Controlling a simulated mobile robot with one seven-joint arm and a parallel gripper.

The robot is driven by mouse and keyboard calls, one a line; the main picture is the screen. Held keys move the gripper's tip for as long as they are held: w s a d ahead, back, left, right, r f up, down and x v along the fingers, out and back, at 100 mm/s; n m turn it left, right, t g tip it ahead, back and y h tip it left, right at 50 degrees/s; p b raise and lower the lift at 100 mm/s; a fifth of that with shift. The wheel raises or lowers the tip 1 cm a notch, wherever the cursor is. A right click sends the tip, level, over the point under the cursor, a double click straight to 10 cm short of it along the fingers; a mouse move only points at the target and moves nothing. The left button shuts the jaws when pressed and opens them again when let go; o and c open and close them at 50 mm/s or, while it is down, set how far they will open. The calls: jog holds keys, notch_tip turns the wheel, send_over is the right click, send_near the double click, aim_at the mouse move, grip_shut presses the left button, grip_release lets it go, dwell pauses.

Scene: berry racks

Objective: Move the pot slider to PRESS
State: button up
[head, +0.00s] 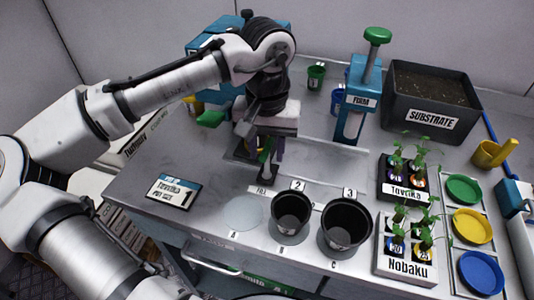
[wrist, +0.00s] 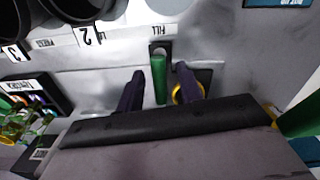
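The pot slider shows in the wrist view as an upright-looking green handle (wrist: 159,80) on a dark base. The FILL label (wrist: 161,31) lies just beyond it; the PRESS label (wrist: 41,43) lies farther left, past tag 2. In the head view the green handle (head: 265,151) is partly hidden by my gripper (head: 267,159). In the wrist view my gripper's two dark fingers (wrist: 160,70) stand on either side of the handle, with a visible gap on each side. A yellow ring (wrist: 182,95) shows behind the right finger.
Black pots tagged 2 (head: 291,213) and 3 (head: 346,226) stand near the front edge. The blue FORM press (head: 356,103) and SUBSTRATE bin (head: 398,105) are at the back right. Plant trays (head: 393,262) and coloured dishes are on the right.

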jog(key=shift+f, duration=1.2)
grip_shut()
